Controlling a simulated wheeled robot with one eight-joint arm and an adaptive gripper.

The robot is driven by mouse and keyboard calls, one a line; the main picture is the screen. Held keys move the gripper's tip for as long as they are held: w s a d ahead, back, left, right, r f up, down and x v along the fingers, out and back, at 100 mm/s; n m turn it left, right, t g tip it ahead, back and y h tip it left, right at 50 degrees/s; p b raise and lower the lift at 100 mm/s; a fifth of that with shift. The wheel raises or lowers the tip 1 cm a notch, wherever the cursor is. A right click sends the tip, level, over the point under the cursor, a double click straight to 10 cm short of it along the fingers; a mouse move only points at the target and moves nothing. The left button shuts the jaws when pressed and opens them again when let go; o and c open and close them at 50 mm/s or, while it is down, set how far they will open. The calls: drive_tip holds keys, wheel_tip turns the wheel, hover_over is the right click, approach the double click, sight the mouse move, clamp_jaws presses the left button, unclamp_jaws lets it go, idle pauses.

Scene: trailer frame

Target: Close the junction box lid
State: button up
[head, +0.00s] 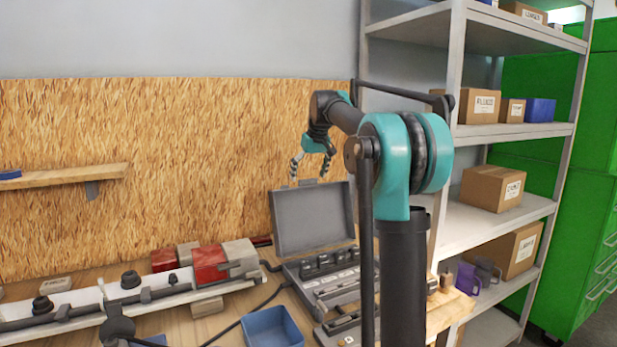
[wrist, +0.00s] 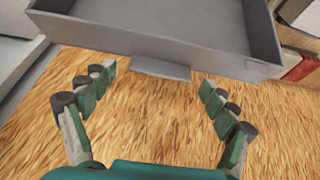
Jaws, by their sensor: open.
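The grey junction box (head: 290,270) sits on the wooden bench with its lid (head: 313,217) standing up, tilted slightly back. Inside the box are dark terminal blocks in a row and lighter parts. My gripper (head: 309,176) is open above the lid's top edge, fingers pointing down. In the wrist view the lid (wrist: 160,35) fills the top of the picture, and a small tab (wrist: 160,69) on its edge lies between the spread fingertips of my gripper (wrist: 158,78). The fingers look empty; I cannot tell whether they touch the lid.
A rail with dark fittings and red and pale blocks (head: 210,264) lies left of the box. A blue bin (head: 271,328) stands in front. A chipboard wall (head: 150,200) is behind. A metal shelf (head: 500,225) with cardboard boxes stands at the right.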

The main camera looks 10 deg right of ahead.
drive_tip(key=shift+w+f, duration=0.1)
drive_tip(key=shift+f, duration=0.15)
